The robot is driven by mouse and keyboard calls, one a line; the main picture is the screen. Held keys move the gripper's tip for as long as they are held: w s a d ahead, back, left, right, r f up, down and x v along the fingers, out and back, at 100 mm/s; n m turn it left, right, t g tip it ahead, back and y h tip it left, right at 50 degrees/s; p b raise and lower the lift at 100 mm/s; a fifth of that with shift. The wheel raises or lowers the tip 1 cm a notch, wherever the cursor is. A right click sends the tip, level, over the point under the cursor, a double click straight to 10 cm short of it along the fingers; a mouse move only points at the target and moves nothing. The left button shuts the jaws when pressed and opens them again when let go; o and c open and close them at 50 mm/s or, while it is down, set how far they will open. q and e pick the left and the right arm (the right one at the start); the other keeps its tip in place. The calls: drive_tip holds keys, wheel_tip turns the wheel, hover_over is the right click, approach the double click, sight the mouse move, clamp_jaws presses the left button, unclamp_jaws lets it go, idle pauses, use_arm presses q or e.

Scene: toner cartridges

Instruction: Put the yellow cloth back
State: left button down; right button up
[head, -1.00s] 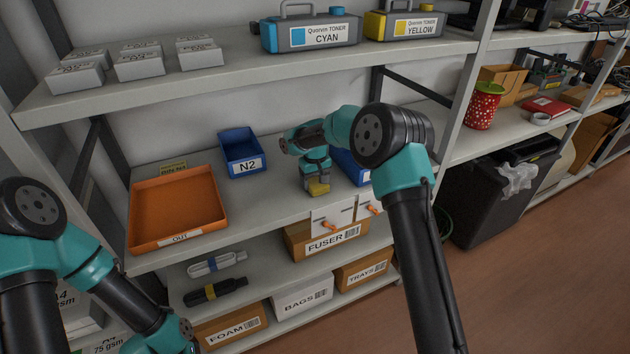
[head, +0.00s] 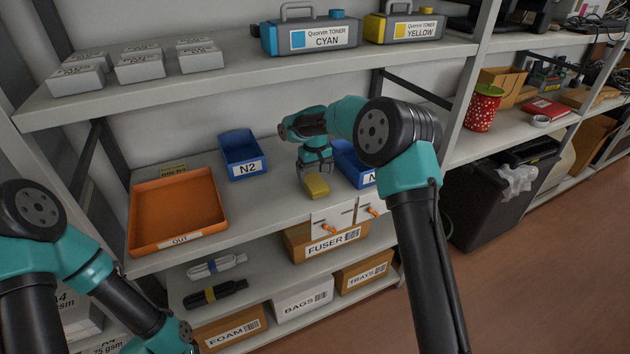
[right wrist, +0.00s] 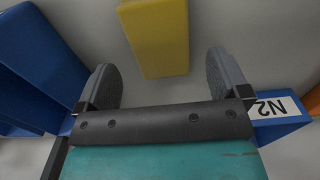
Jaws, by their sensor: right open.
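The yellow cloth (head: 317,187), a small folded block, lies on the middle shelf between the two blue bins, near the shelf's front. It also shows in the right wrist view (right wrist: 160,35), just beyond the finger ends. My right gripper (head: 315,168) is open and empty, just above and behind the cloth, with a finger on each side in the wrist view. My left arm shows at the lower left in the head view, but its gripper is out of the picture.
A blue bin marked N2 (head: 242,155) stands left of the cloth. Another blue bin (head: 352,167) stands close on its right, partly hidden by my arm. An orange OUT tray (head: 178,205) is at the shelf's left.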

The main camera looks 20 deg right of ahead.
sight(315, 182)
wheel_tip(315, 182, up, 7)
drive_tip(key=shift+r, duration=0.15)
drive_tip(key=shift+s, duration=0.1)
idle(1.6)
